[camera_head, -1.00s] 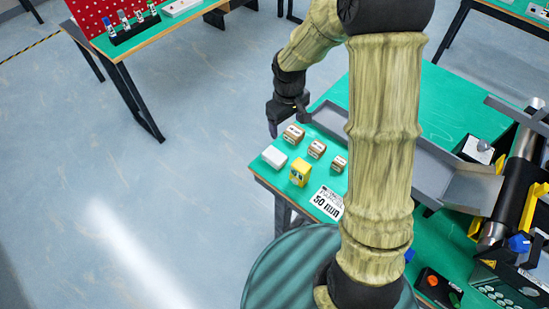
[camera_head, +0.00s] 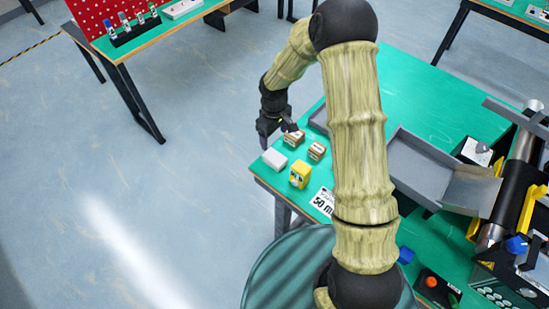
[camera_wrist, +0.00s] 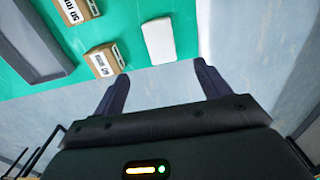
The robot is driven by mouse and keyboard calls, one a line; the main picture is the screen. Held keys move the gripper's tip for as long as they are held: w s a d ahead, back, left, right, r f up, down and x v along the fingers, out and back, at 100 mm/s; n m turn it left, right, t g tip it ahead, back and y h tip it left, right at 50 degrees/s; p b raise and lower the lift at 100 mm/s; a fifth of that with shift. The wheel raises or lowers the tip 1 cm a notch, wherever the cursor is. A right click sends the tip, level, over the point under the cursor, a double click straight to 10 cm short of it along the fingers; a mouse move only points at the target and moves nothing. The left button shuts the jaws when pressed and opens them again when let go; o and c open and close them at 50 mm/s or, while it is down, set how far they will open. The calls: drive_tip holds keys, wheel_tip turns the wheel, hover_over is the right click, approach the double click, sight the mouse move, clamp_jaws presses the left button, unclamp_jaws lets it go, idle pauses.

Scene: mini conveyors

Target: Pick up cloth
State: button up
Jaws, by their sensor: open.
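The white folded cloth (camera_head: 274,159) lies flat at the left edge of the green table, as a small pale block shape. It also shows in the wrist view (camera_wrist: 158,41), at the top middle just beyond the fingertips. My gripper (camera_head: 277,136) is open and empty, behind the cloth in the head view and apart from it. In the wrist view the two dark fingers of my gripper (camera_wrist: 158,72) are spread wide, with the cloth lying ahead between their lines.
Small brown boxes (camera_head: 293,138) stand right of the cloth, close to my gripper. A yellow block (camera_head: 300,174) stands in front of them, near a printed label (camera_head: 322,200). A grey tray (camera_wrist: 36,45) lies beyond the boxes. Floor is open left of the table.

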drive_tip(key=p, duration=0.2)
hover_over(275, 157)
drive_tip(key=f, duration=0.7)
drive_tip(key=shift+w+a+f, duration=0.15)
drive_tip(key=shift+w, duration=0.15)
drive_tip(key=shift+f, duration=0.1)
drive_tip(key=shift+s+f, duration=0.15)
drive_tip(key=shift+f, duration=0.2)
drive_tip(key=shift+f+p, duration=0.95)
drive_tip(key=shift+f, duration=1.2)
drive_tip(key=c, duration=1)
drive_tip(key=shift+c, duration=0.2)
